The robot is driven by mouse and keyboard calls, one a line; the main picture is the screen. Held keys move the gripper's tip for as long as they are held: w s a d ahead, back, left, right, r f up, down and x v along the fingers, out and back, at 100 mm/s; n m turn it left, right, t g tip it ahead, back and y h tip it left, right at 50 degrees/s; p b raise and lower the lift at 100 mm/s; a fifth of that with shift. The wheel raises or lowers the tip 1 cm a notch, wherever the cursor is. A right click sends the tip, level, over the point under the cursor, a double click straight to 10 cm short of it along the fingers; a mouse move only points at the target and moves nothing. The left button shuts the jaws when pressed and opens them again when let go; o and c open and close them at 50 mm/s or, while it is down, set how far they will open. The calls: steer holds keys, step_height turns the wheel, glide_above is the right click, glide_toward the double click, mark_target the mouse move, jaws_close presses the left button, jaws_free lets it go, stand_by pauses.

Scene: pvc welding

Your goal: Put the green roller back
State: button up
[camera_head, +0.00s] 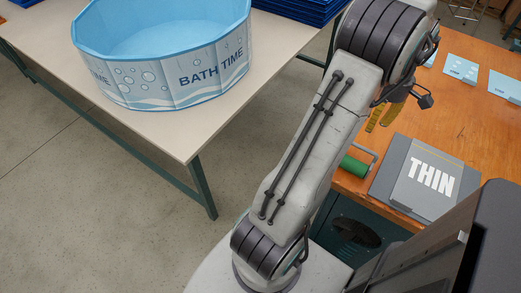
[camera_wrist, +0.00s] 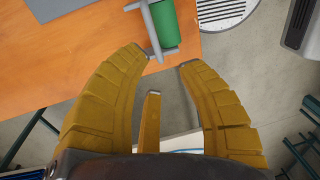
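The green roller (camera_head: 354,166) lies at the near left edge of the orange wooden table, next to the grey THIN box. Its grey wire frame shows beside it. In the wrist view the green roller (camera_wrist: 166,23) is at the top, by the table edge, with its grey frame reaching down toward my fingertips. My gripper (camera_wrist: 162,58) is open, with its yellow fingers spread and nothing seen held between them. In the head view my gripper (camera_head: 382,115) is partly hidden by my arm and is above the table, beyond the roller.
The orange table (camera_head: 472,122) carries the THIN box (camera_head: 424,177) and light blue cards (camera_head: 461,69). A pale table (camera_head: 165,126) at left holds a blue BATH TIME tub (camera_head: 165,70) and a dark blue stack (camera_head: 305,8). Open floor lies between the tables.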

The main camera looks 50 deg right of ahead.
steer(key=w+a+r+h, duration=0.1)
steer(key=w+a+r, duration=0.2)
steer(key=w+a, duration=0.7)
steer(key=w+a+r+h, duration=0.1)
steer(key=w+a+r, duration=0.3)
steer(key=w+a, duration=0.6)
steer(key=a+f+t, duration=0.1)
steer(key=a+t, duration=0.2)
steer(key=a, duration=1.8)
steer(key=shift+a+m+y, duration=0.3)
steer(key=shift+m+y, duration=0.1)
